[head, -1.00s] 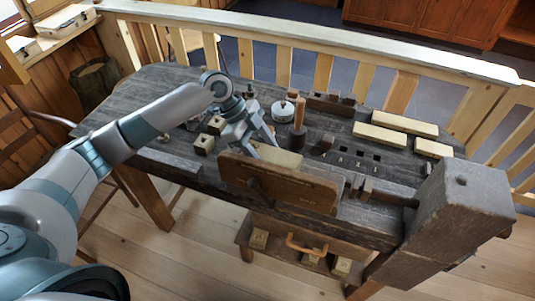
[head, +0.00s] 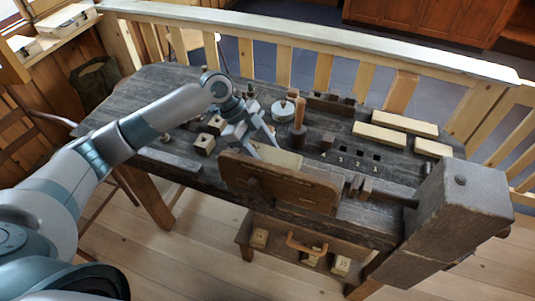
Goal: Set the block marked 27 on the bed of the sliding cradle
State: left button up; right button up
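My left gripper (head: 262,145) hangs over the bench behind an upright brown board (head: 285,184). Its two fingers are spread apart. A pale flat-topped piece (head: 284,158) lies just below and right of the fingertips, partly hidden by the board. I cannot tell whether it is a block or the cradle's bed. No number 27 is readable. My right gripper is out of view.
The dark bench (head: 134,102) has a heavy square post (head: 462,205) at its right end. Long pale bars (head: 395,135) lie at the back right. A wooden-handled tool (head: 299,116) stands behind the gripper. Numbered square holes (head: 358,157) lie to the right.

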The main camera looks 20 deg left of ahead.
pick_arm(q)
jog(key=o, duration=1.4)
jog(key=shift+o, duration=0.5)
jog(key=shift+f, duration=0.2)
jog(key=shift+s+r, duration=0.1)
jog(key=shift+s, duration=0.05)
jog(key=shift+c, duration=0.2)
jog(key=shift+r+p, duration=0.7)
jog(key=shift+r, duration=0.05)
jog(key=shift+o, duration=0.9)
jog(key=shift+r+p, duration=2.65)
jog(key=shift+r, duration=0.7)
